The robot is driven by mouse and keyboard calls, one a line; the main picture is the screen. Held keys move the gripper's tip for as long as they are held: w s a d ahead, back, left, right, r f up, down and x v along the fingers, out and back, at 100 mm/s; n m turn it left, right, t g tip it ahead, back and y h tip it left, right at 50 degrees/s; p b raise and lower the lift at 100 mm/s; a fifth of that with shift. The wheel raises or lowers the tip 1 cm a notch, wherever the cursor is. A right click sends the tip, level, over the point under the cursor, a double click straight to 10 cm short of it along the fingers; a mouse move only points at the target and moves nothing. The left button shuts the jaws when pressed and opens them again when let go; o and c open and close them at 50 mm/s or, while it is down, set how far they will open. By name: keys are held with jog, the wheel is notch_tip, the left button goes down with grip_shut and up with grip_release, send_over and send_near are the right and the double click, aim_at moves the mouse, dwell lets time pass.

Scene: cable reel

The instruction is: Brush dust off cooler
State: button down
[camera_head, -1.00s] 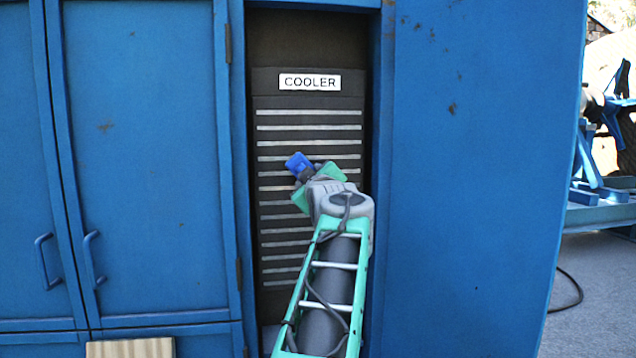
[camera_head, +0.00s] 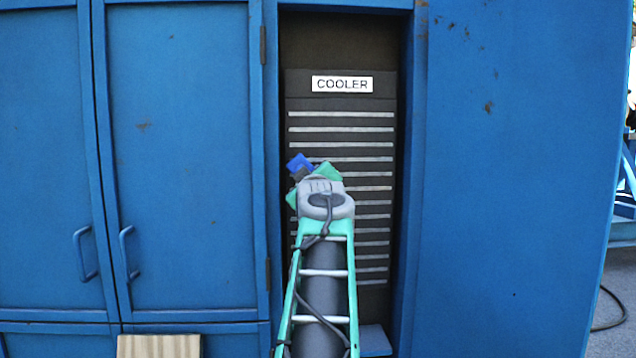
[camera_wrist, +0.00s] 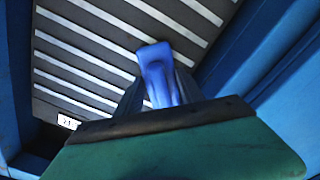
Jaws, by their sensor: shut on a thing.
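The cooler (camera_head: 341,104) is a dark panel with pale horizontal slats and a white "COOLER" label, set in a recess of the blue cabinet. It also shows in the wrist view, tilted (camera_wrist: 95,50). My gripper (camera_head: 306,174) is in front of the left side of the slats. It is shut on a blue-handled tool, likely the brush (camera_head: 299,162); the blue part also shows in the wrist view (camera_wrist: 158,72). The brush's bristles cannot be made out. I cannot tell whether the brush touches the slats. No dust is clearly visible on them.
The recess is narrow, with a blue cabinet door (camera_head: 185,160) on the left and a wide blue panel (camera_head: 520,180) on the right. A pale ribbed block (camera_head: 158,346) is at the lower left. A dark cable (camera_head: 612,310) lies on the floor at the right.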

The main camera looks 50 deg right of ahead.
jog(key=shift+w+f, duration=0.1)
jog(key=shift+w, duration=0.05)
jog(key=b+v, duration=0.4)
jog(key=v, duration=0.2)
dwell(0.3)
jog(key=b+v, duration=0.1)
jog(key=v, duration=0.2)
jog(key=shift+b, duration=0.35)
